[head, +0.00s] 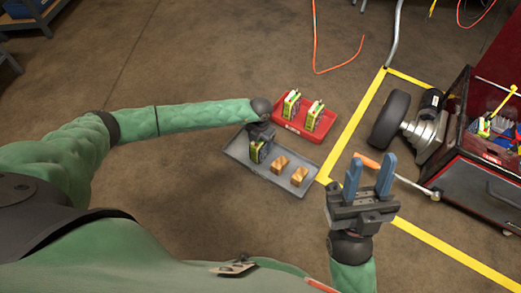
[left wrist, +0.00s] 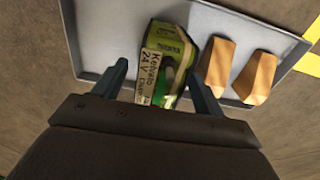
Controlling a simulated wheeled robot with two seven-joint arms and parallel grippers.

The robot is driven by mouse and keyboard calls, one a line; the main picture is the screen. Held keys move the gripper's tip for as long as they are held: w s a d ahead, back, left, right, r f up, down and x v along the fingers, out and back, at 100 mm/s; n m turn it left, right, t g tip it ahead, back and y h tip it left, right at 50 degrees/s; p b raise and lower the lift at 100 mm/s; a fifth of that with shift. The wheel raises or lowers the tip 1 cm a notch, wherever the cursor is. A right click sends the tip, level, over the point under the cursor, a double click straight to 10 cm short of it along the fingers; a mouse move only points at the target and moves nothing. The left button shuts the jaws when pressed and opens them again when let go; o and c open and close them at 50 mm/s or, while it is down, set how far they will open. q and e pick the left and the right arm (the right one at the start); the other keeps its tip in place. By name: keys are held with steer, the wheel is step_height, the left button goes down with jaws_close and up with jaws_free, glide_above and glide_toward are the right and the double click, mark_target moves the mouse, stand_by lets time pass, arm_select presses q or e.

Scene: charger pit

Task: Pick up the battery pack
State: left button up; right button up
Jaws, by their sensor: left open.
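A green and cream battery pack (head: 255,153) marked 24 V stands at the left end of a grey tray (head: 301,187). In the left wrist view the battery pack (left wrist: 168,52) lies between the fingers of my left gripper (left wrist: 160,78), with its near part hidden behind the gripper body. My left gripper (head: 262,135) is open over the pack in the head view; contact cannot be told. Two more similar packs, a left one (head: 291,104) and a right one (head: 315,115), stand in a red tray (head: 293,128). My right gripper (head: 370,170) is open and empty.
Two tan blocks (head: 280,163) (head: 298,174) sit beside the pack in the grey tray. A yellow floor line (head: 352,134) runs past the trays. A wheel (head: 390,121) with a metal motor and a red and black cart (head: 480,175) stand at right.

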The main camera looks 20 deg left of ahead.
arm_select(q)
jaws_close()
steer(key=shift+r, duration=0.1)
stand_by(0.5)
